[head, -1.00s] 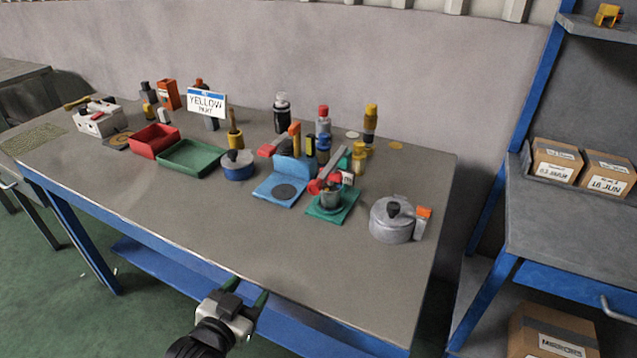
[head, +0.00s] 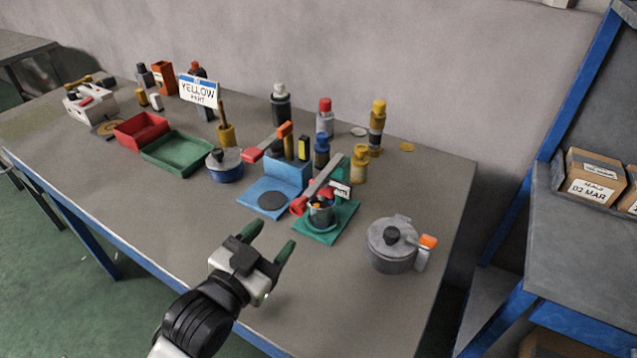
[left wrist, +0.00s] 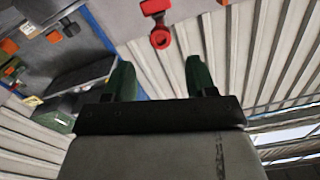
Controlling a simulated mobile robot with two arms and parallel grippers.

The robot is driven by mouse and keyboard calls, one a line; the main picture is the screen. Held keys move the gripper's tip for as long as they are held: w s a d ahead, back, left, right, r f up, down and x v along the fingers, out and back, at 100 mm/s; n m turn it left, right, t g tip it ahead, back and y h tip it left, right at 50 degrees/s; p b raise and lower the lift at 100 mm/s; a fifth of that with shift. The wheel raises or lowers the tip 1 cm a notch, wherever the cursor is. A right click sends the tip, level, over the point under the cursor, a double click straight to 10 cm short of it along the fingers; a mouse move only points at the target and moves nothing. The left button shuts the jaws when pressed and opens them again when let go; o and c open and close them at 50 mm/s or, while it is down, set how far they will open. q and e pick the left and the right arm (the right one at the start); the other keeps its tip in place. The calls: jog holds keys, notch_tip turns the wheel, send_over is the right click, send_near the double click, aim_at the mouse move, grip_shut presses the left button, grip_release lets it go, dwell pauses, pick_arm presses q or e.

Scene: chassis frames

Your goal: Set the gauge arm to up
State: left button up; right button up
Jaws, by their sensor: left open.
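Two small stands with arms are on the grey table; I cannot tell which one the task calls the gauge. The green stand (head: 340,222) has a grey arm (head: 322,174) slanting from its red lower end up to the right, beside a small white tag. The blue stand (head: 262,190) has an arm with a red end (head: 251,155), also slanting up to the right. My left gripper (head: 272,233) is open and empty, above the table's front part, apart from both stands. Its open fingers also show in the left wrist view (left wrist: 159,68). My right gripper is out of view.
A grey lidded pot (head: 390,250) stands right of the green stand, a blue pot (head: 225,172) left of the blue one. Several bottles stand behind. Red (head: 140,133) and green (head: 180,155) trays lie left. The table's front is clear. A red ringed part (left wrist: 159,38) shows in the wrist view.

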aim_at(296, 210)
pick_arm(q)
jog(key=x, duration=0.5)
jog(key=shift+w+d+r+p, duration=0.25)
jog(key=shift+w+p, duration=0.05)
jog(key=shift+p, duration=0.05)
jog(key=x, duration=0.4)
jog(key=shift+w+d+f, duration=0.1)
jog(key=shift+w+d, duration=0.15)
jog(key=shift+w, duration=0.2)
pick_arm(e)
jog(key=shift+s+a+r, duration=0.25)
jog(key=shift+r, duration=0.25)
